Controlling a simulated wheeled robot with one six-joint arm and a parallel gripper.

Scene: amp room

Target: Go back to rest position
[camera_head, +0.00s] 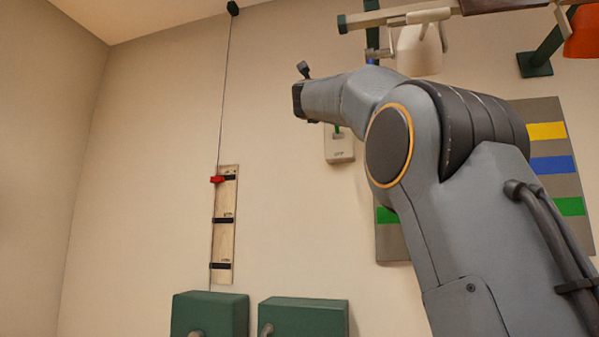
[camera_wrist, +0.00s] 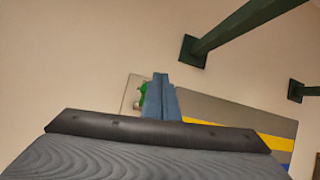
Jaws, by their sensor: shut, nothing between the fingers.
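My gripper (camera_wrist: 160,80) shows in the wrist view as two blue-grey fingers pressed together, with nothing between them. It points toward the wall, and a small green part (camera_wrist: 142,90) on a pale plate shows just left of the fingers. In the head view my arm is raised and bent, its forearm reaching left in front of the wall; the fingers cannot be made out there. A pale wall box (camera_head: 340,149) with a green part on top is partly hidden under my forearm.
A wooden strip (camera_head: 225,240) with a red marker (camera_head: 217,179) and a vertical cord is on the wall at left. Two green boxes (camera_head: 209,312) (camera_head: 305,314) are below. A striped panel (camera_head: 548,165) is behind my arm. A rail (camera_head: 400,18) and green bracket (camera_head: 536,66) are overhead.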

